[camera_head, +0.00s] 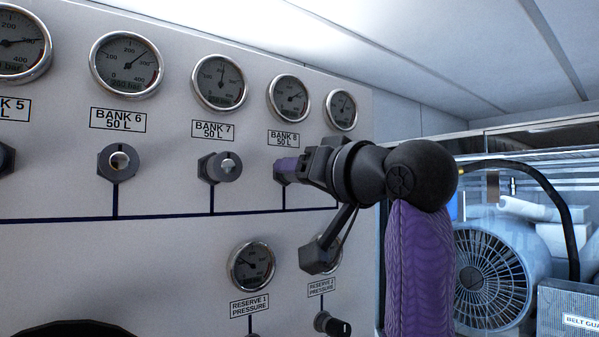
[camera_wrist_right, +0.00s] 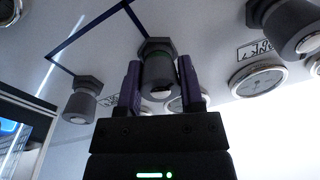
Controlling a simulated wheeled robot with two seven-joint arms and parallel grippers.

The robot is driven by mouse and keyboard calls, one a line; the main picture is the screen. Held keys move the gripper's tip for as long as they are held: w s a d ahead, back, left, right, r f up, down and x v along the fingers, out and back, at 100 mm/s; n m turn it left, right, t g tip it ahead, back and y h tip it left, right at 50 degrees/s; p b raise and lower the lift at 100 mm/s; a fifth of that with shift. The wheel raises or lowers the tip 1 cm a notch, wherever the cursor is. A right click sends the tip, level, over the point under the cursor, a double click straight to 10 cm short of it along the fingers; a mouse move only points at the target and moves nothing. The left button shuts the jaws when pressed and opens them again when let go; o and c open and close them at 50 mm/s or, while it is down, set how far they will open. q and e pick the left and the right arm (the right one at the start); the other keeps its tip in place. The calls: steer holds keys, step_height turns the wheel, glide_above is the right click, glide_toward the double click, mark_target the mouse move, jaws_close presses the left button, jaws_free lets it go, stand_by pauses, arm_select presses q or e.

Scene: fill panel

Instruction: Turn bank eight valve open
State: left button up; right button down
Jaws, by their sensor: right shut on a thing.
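The bank eight valve (camera_head: 279,172) sits on the panel below the label BANK 8 (camera_head: 283,139). In the head view my right gripper (camera_head: 290,166) covers most of it. In the right wrist view the grey round knob of this valve (camera_wrist_right: 158,73) stands between the two purple fingers of my right gripper (camera_wrist_right: 159,84), one on each side. The gripper is shut on the knob. How far the valve is turned cannot be told. My left gripper is not in view.
The bank 7 valve (camera_head: 225,167) is left of the held one, with the bank 6 valve (camera_head: 119,162) further left. Gauges line the panel above, and a reserve 1 gauge (camera_head: 251,266) is below. A fan (camera_head: 494,278) and shelves stand beyond the panel's right edge.

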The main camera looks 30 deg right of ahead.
steer(key=n, duration=0.3)
steer(key=shift+n+p, duration=0.35)
steer(key=shift+n, duration=0.05)
steer(key=n+p, duration=0.1)
steer(key=n, duration=0.2)
steer(key=shift+d+n+g+y, duration=0.1)
steer(key=shift+n+g+y, duration=0.2)
steer(key=shift+n, duration=0.1)
steer(key=n+p, duration=0.3)
steer(key=n, duration=0.2)
steer(key=shift+r+n, duration=0.1)
steer(key=shift+n, duration=0.2)
steer(key=n+p, duration=0.1)
steer(key=n, duration=0.2)
steer(key=shift+d+n, duration=0.1)
steer(key=shift+n, duration=0.2)
steer(key=n, duration=0.4)
steer(key=shift+g, duration=0.4)
steer(key=n, duration=0.4)
steer(key=shift+n+h, duration=0.3)
steer(key=shift+h, duration=0.1)
